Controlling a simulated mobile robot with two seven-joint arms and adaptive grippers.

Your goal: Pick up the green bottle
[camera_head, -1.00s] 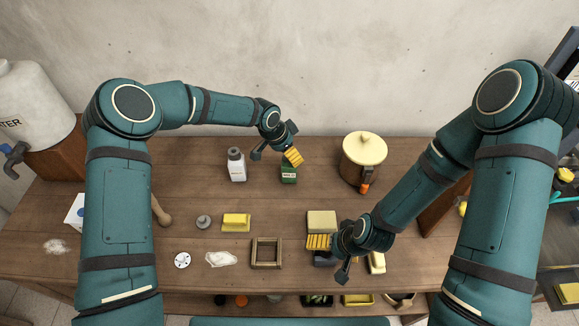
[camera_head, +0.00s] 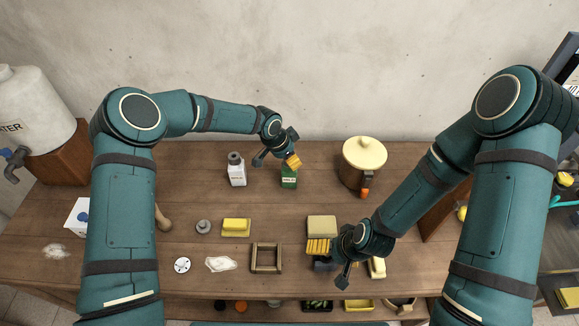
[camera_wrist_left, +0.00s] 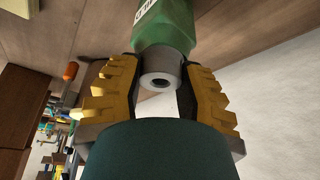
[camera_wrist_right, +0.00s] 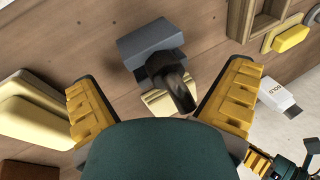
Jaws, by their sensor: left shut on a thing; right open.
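The green bottle (camera_head: 289,179) stands upright on the wooden table in the head view, with a pale label on its front. In the left wrist view the green bottle (camera_wrist_left: 165,28) shows its shoulder and grey cap. My left gripper (camera_head: 293,161) is shut on the bottle's cap from above, with one yellow-padded finger on each side (camera_wrist_left: 162,85). My right gripper (camera_head: 322,250) is open and low over the front of the table, away from the bottle. In the right wrist view a dark grey block with a black part (camera_wrist_right: 160,55) lies between its open fingers.
A white bottle (camera_head: 237,172) stands just left of the green one. A brown pot with a cream lid (camera_head: 364,153) stands to the right. A yellow block (camera_head: 236,228), a wooden frame (camera_head: 254,258) and a cream block (camera_head: 321,225) lie nearer the front.

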